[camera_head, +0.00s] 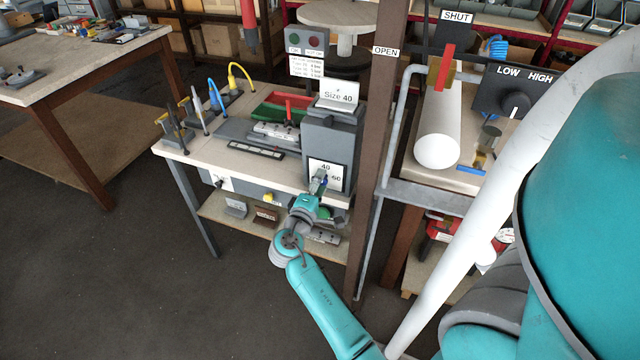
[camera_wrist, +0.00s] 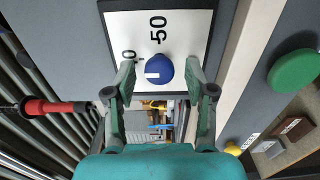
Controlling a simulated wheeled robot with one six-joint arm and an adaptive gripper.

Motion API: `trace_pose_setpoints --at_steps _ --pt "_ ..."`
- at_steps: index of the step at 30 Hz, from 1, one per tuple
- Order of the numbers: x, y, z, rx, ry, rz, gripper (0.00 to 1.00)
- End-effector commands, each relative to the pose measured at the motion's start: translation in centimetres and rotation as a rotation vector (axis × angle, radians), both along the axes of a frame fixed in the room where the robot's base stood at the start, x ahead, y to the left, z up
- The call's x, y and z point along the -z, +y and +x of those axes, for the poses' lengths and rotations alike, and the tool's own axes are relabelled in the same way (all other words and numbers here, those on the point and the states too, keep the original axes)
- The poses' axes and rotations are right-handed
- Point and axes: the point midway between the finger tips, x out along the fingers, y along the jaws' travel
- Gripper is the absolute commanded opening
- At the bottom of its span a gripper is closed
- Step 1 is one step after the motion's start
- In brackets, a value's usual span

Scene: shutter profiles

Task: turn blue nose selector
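The blue selector knob (camera_wrist: 159,69) sits on a white dial plate (camera_wrist: 185,25) with a black border. Its white mark points left in the wrist view. The plate reads 50, with another number partly hidden by a finger; in the head view the plate (camera_head: 337,173) shows 40 and 60. My gripper (camera_wrist: 160,72) is open, with one finger on each side of the knob. A small gap shows on both sides. In the head view my gripper (camera_head: 319,181) is in front of the plate and hides the knob.
The plate is on a grey machine housing (camera_head: 330,135) at the workbench's (camera_head: 190,145) right end. A brown post (camera_head: 380,130) stands close to its right. In the wrist view a green button (camera_wrist: 293,70) is at right and a red-and-black handle (camera_wrist: 45,108) at left.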

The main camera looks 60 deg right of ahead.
Motion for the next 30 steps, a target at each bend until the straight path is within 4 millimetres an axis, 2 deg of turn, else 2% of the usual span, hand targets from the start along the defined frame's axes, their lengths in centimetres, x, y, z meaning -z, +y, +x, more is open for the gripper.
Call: trace_pose_setpoints --at_steps 7,11,24,30 --pt "0.0 0.2 0.0 0.001 0.000 0.000 0.54" --pt "0.0 1.3 -0.1 0.000 0.000 0.000 0.54" --pt "0.0 9.1 -0.6 -0.004 0.001 0.000 0.54" --pt "0.0 11.2 -0.8 -0.002 0.000 0.000 0.54"
